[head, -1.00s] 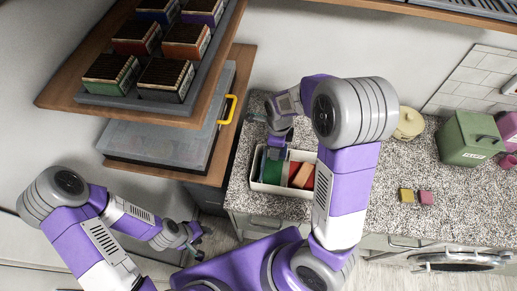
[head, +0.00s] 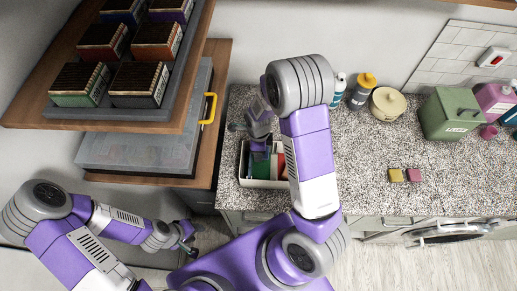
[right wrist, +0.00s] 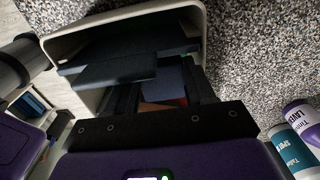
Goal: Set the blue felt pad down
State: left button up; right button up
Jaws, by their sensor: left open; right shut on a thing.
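The white bin (head: 262,184) stands on the speckled counter, holding green and red pieces. My right gripper (head: 260,155) points down over its back-left part. In the right wrist view, my right gripper (right wrist: 162,92) is shut on a flat blue piece, which looks like the blue felt pad (right wrist: 173,72), at the bin's mouth. Whether the pad touches anything below is unclear. Dark slate-blue flat pieces (right wrist: 120,62) lie beside it within the white bin rim (right wrist: 72,42). My left gripper (head: 188,238) is open and empty, low at the left, away from the counter.
A yellow sponge (head: 395,175) and a pink one (head: 413,175) lie on the counter. A wooden shelf with boxes (head: 138,85) overhangs the left. The counter's middle is clear.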

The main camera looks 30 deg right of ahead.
jog(key=shift+f+b, duration=0.5)
jog(key=shift+f, duration=0.1)
jog(key=o, duration=0.7)
jog(key=shift+r, duration=0.1)
jog(key=shift+r+p, duration=0.5)
notch_tip(320, 180, up, 12)
jog(key=shift+r+p, duration=0.1)
jog(key=shift+p, duration=0.55)
jog(key=shift+s, duration=0.1)
